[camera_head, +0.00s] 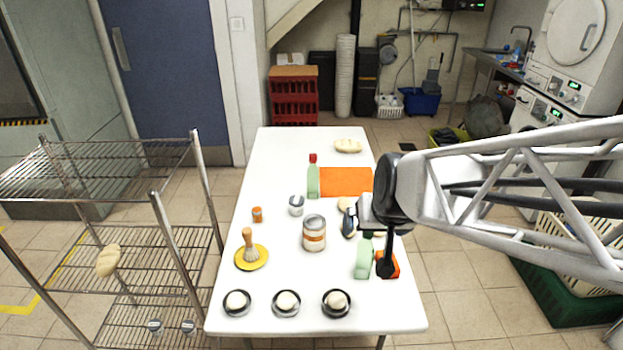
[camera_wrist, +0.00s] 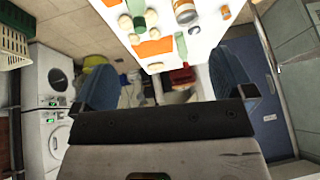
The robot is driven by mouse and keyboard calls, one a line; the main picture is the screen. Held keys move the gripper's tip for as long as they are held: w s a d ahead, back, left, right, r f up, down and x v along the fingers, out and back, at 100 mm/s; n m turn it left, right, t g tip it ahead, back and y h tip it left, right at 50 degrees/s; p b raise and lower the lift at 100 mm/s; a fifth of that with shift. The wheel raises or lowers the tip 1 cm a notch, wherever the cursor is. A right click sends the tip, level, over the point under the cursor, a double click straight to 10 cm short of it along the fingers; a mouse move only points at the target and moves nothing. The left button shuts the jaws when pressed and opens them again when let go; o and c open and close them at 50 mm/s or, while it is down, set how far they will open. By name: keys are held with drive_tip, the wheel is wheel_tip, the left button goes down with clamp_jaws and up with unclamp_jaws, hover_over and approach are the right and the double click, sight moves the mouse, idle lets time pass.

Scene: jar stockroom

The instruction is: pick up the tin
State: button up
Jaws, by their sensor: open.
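The tin (camera_head: 314,233) is a silver can with an orange band, standing upright near the middle of the white table. In the wrist view it shows at the top edge (camera_wrist: 184,12), partly cut off. My gripper (camera_head: 367,245) is to the right of the tin, above the table's right side, and apart from it. In the wrist view its two blue-grey fingers (camera_wrist: 166,82) are spread wide with nothing held between them.
Green bottles (camera_head: 313,180) (camera_head: 363,258), an orange mat (camera_head: 346,182), a small silver tin (camera_head: 296,205) and an orange jar (camera_head: 257,214) stand around the tin. A brush on a yellow plate (camera_head: 252,258) is left; three dark bowls (camera_head: 286,311) line the front. A wire rack (camera_head: 165,260) stands left.

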drive_tip(key=w+a+f+t, duration=0.2)
drive_tip(key=w+a+f, duration=0.25)
drive_tip(key=w, duration=0.25)
drive_tip(key=w+a+f+t, duration=0.2)
drive_tip(key=w+a+f, duration=0.1)
drive_tip(key=w+f, duration=0.3)
drive_tip(key=m+t+h, duration=0.1)
drive_tip(key=t+h, duration=0.2)
drive_tip(key=t, duration=0.1)
approach(314, 223)
drive_tip(key=x, duration=0.3)
drive_tip(key=shift+w+d, duration=0.15)
drive_tip(key=shift+d, duration=0.1)
drive_tip(key=shift+x, duration=1.25)
drive_tip(key=shift+w+f, duration=0.1)
drive_tip(key=shift+w, duration=0.05)
drive_tip(key=shift+x, duration=2.4)
drive_tip(key=shift+a, duration=0.15)
